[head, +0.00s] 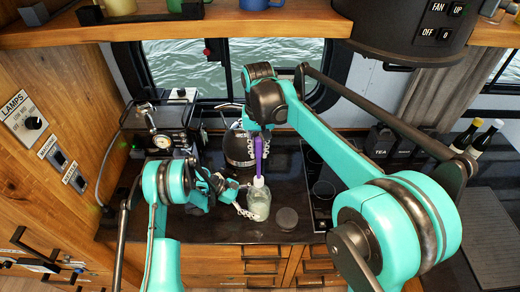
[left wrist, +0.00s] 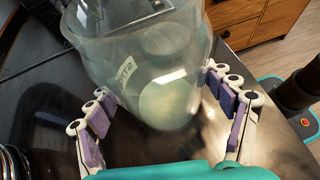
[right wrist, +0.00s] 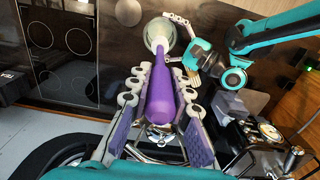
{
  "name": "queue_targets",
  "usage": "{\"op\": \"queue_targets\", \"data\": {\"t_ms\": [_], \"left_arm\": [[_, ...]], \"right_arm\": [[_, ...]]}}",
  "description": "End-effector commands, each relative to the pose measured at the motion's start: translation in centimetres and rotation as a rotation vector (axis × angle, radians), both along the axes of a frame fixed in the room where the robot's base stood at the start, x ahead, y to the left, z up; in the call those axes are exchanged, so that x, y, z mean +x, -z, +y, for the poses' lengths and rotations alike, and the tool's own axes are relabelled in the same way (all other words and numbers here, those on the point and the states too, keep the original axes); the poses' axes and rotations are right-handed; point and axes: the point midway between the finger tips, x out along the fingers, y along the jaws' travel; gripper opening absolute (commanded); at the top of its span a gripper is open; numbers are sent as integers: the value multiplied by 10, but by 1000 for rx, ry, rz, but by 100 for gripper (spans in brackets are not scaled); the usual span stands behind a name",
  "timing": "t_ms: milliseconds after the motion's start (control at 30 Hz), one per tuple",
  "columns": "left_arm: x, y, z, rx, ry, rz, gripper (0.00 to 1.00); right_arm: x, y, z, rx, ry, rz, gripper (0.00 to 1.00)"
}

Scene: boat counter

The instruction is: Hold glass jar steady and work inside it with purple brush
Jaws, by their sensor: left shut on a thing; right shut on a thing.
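The clear glass jar (head: 259,208) stands upright on the dark counter, with a small label seen in the left wrist view (left wrist: 135,45). My left gripper (head: 240,198) is shut around the jar from the left, with its padded fingers on both sides in the left wrist view (left wrist: 165,112). The purple brush (head: 258,152) points down over the jar, its pale lower end at the jar mouth. My right gripper (right wrist: 160,105) is shut on the brush's thick purple handle (right wrist: 161,92). How deep the brush head reaches is hard to tell.
A dark round lid (head: 287,217) lies on the counter right of the jar. A cooktop (head: 320,190) is further right, a dark kettle (head: 238,148) behind, and an espresso machine (head: 160,130) at back left. The counter's front edge is close.

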Motion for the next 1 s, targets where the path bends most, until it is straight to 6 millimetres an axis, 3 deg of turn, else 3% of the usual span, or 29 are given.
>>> {"op": "queue_targets", "data": {"t_ms": [267,1000], "left_arm": [[0,0,0,0,-1,0,54],[0,0,0,0,-1,0,54]], "right_arm": [[0,15,0,0,1,0,0],[0,86,0,0,1,0,0]]}}
